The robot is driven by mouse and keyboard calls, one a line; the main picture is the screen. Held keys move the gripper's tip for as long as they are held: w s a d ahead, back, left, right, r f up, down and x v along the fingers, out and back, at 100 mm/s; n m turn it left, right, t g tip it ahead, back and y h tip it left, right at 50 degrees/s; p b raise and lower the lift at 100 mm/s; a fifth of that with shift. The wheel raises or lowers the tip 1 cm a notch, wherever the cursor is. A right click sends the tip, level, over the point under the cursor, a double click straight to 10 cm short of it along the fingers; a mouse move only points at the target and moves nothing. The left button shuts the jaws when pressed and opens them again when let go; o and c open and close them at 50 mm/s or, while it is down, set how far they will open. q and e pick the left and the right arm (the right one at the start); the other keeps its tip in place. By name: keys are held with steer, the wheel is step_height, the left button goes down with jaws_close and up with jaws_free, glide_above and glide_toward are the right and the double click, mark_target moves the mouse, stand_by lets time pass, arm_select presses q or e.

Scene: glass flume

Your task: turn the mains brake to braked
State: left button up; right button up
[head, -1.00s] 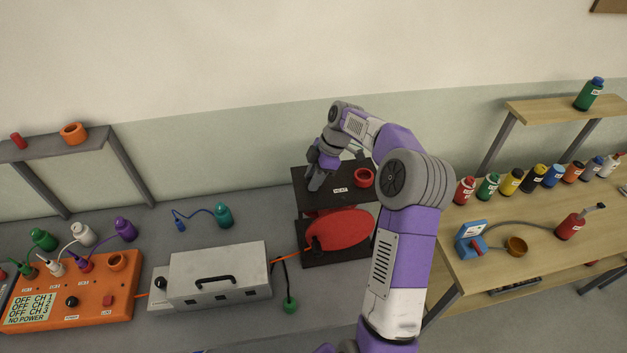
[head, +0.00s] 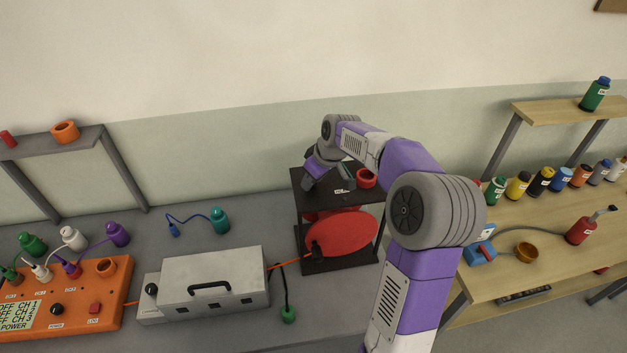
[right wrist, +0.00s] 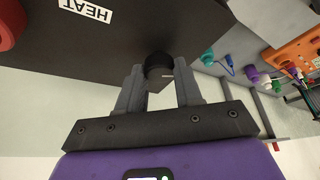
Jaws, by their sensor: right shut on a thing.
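My right gripper (head: 310,184) is at the left end of the top of a black stand (head: 334,205) with a big red disc. In the right wrist view its two fingers are closed on the sides of a round black knob (right wrist: 158,64) on the black panel. A thin pale line shows at the knob's edge. A white label HEAT (right wrist: 85,12) is on the same panel, apart from the knob. In the head view the gripper hides the knob. I can read no label naming the mains brake. My left gripper is not in view.
A red ring (head: 366,178) sits on the stand's top, right of the gripper. A grey box (head: 205,283) with a handle and an orange control unit (head: 75,308) stand to the left. A wooden bench (head: 520,240) with several bottles is at the right.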

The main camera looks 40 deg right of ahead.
steer(key=shift+a+r+m+h, duration=0.1)
steer(key=shift+m+h, duration=0.8)
steer(key=shift+m, duration=1.3)
steer(key=o, duration=1)
steer(key=shift+o, duration=0.2)
steer(key=v, duration=0.7)
steer(key=shift+r, duration=0.25)
steer(key=shift+a, duration=0.1)
